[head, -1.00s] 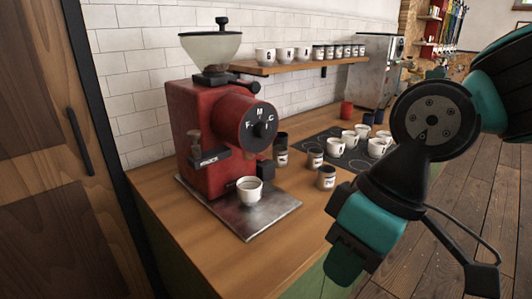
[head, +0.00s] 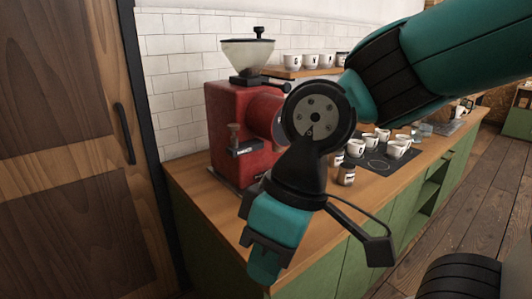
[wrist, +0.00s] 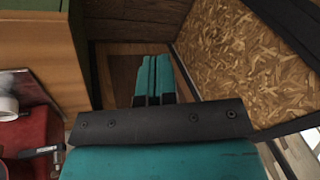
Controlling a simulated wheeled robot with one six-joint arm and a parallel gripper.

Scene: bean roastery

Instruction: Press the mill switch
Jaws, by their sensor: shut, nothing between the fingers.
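The red mill (head: 228,110) stands on the wooden counter under its hopper (head: 247,55). My arm hides the mill's front dial and most of its lower front. A small lever (head: 234,133) and a black part (head: 245,147) show on its near side; I cannot tell which part is the switch. My gripper (head: 264,272) points downward in front of the counter, apart from the mill. Its fingers (wrist: 156,68) are together and hold nothing.
A cup shelf (head: 290,73) is on the tiled wall. A wooden door (head: 70,130) is at the left. Floor (head: 465,215) is clear at the right.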

